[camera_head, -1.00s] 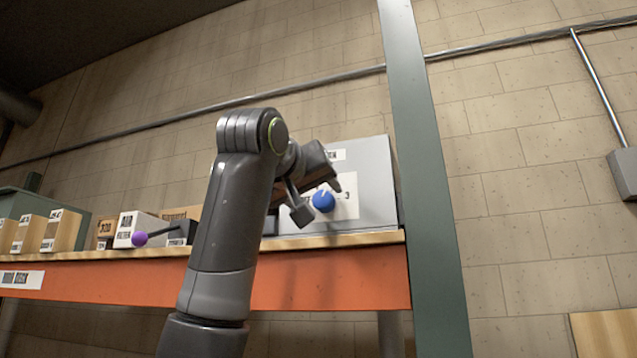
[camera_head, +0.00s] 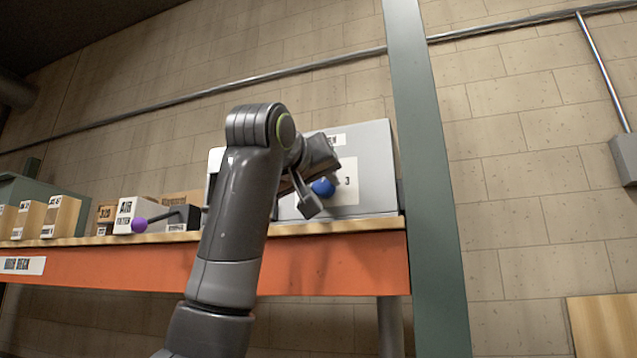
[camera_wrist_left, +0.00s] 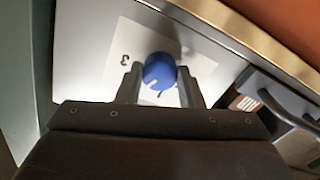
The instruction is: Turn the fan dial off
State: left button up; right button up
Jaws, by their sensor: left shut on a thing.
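The fan dial is a round blue knob (camera_head: 323,187) on the front of a grey box (camera_head: 375,150) on the shelf. A white label with a visible "3" lies behind it. My left gripper (camera_head: 325,188) is at the knob, partly covering it in the head view. In the left wrist view the knob (camera_wrist_left: 159,71) sits between the two fingers of the left gripper (camera_wrist_left: 160,80), which are shut on it. A white pointer mark shows on the knob, toward its lower part in that view. My right gripper is in neither view.
The orange-fronted shelf (camera_head: 340,268) holds the box. A green upright post (camera_head: 430,200) stands just right of it. To the left are a lever with a purple ball (camera_head: 139,225), small labelled boxes (camera_head: 62,216) and a green bin (camera_head: 40,195).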

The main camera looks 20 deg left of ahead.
pick_arm(q)
jog(key=n+b, duration=0.1)
jog(key=n, duration=0.3)
jog(key=shift+f+n+b, duration=0.1)
jog(key=shift+n+b, duration=0.2)
jog(key=shift+b, duration=0.1)
jog(key=n+b, duration=0.1)
jog(key=n, duration=0.4)
jog(key=shift+n, duration=0.3)
jog(key=n+b, duration=0.1)
jog(key=n, duration=0.4)
jog(key=shift+n+y, duration=0.3)
jog(key=n+b, duration=0.1)
jog(key=n, duration=0.3)
jog(key=shift+d, duration=0.1)
jog(key=shift+n, duration=0.3)
jog(key=o, duration=1)
